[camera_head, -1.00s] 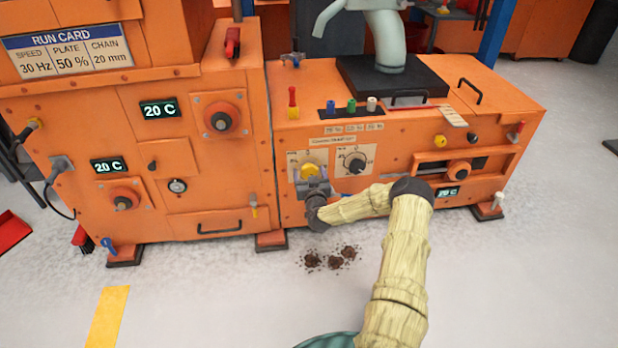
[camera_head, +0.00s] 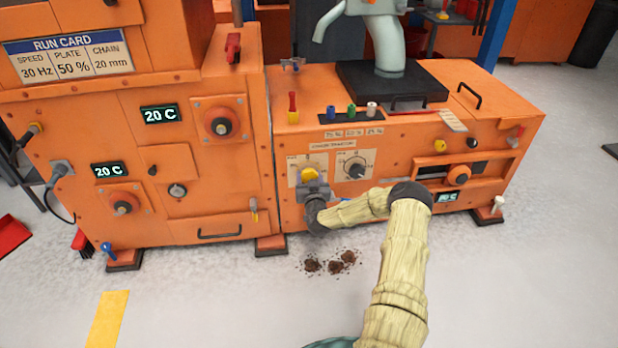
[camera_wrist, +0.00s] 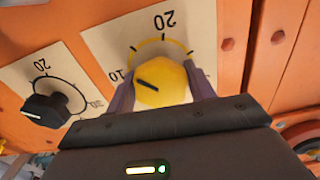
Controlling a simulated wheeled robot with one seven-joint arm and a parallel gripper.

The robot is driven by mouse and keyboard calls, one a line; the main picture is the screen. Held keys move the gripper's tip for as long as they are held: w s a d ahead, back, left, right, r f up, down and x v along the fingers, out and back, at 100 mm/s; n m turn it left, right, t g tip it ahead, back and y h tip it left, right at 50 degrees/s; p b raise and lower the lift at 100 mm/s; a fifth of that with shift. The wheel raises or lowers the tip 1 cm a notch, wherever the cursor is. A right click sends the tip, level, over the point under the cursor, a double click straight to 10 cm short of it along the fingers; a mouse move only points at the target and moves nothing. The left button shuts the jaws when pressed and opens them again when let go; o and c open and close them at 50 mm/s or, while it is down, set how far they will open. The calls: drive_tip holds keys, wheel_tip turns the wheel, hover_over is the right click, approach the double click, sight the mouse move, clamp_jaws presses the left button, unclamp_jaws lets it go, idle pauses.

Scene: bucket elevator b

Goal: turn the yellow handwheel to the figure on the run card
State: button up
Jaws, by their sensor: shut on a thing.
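The yellow handwheel (camera_head: 309,174) is on a pale dial plate on the front of the low orange machine. In the wrist view the yellow handwheel (camera_wrist: 162,84) sits between my jaws, with its black pointer line toward the left, near the figure 10. The run card (camera_head: 70,55) at upper left reads speed 30 Hz, plate 50 %, chain 20 mm.
A black knob (camera_head: 355,169) with its own dial is just right of the yellow handwheel. Several coloured plugs (camera_head: 352,109) stand on the machine top. The tall orange cabinet (camera_head: 150,190) is at left. Dark crumbs (camera_head: 330,262) lie on the floor below my gripper.

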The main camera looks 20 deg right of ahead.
drive_tip(key=m+p, duration=0.2)
drive_tip(key=m, duration=0.4)
drive_tip(key=shift+a, duration=0.1)
drive_tip(key=m+p, duration=0.1)
drive_tip(key=m, duration=0.5)
idle(0.4)
drive_tip(key=o, duration=1)
drive_tip(key=shift+c, duration=0.2)
drive_tip(key=p+v, duration=0.6)
drive_tip(key=v, duration=1.1)
drive_tip(key=shift+s+p, duration=0.2)
drive_tip(key=shift+p, duration=0.15)
drive_tip(key=shift+a+r, duration=0.1)
drive_tip(key=shift+r, duration=0.05)
